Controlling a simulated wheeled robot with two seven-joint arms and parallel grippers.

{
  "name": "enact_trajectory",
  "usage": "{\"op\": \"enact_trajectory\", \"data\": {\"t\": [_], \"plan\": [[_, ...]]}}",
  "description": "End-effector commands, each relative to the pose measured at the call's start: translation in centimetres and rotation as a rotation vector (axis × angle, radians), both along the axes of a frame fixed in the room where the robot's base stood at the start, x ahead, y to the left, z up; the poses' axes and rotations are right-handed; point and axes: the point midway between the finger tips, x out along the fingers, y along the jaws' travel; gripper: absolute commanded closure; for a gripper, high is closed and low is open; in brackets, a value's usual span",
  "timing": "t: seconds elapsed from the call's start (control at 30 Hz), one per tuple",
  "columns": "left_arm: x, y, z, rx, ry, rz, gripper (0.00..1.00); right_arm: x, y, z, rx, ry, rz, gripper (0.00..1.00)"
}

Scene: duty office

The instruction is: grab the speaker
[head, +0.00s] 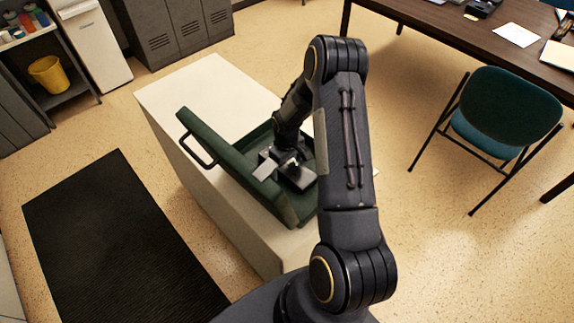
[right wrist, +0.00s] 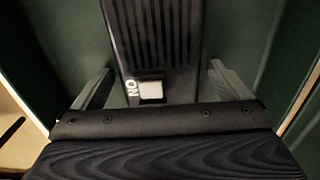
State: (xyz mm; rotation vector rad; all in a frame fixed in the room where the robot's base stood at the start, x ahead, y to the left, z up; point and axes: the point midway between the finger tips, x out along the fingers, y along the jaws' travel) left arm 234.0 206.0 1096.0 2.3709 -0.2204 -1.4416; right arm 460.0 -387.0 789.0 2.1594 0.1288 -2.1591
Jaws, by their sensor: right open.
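The speaker, a black box with a ribbed grille and a white switch marked ON, shows in the right wrist view (right wrist: 160,40). It lies inside the open green case (head: 238,160), whose green inside also fills the right wrist view (right wrist: 65,35). My right gripper (head: 283,170) reaches down into the case. Its two fingers are spread, one on each side of the speaker (right wrist: 162,68), with gaps visible between them and its sides. In the head view I cannot make out the speaker behind my arm and gripper. My left gripper is out of view.
The case rests on a pale block-like stand (head: 195,92), its raised panel with a handle on the left. A dark mat (head: 125,240) lies on the floor at left. A green chair (head: 505,110) and brown desk (head: 450,25) stand at right.

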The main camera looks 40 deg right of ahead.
Motion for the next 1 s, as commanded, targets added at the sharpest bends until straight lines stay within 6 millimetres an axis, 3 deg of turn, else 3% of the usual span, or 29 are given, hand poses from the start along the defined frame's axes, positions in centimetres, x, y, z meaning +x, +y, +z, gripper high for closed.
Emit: {"op": "enact_trajectory", "data": {"t": [0.17,0.67,1.0], "plan": [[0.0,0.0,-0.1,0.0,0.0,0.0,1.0,0.0,0.0,0.0,0.0,0.0,-0.001,0.06],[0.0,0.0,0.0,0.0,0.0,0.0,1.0,0.0,0.0,0.0,0.0,0.0,-0.001,0.71],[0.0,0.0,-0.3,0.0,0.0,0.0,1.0,0.1,-0.1,1.0,-0.001,-0.005,-0.001,0.71]]}}
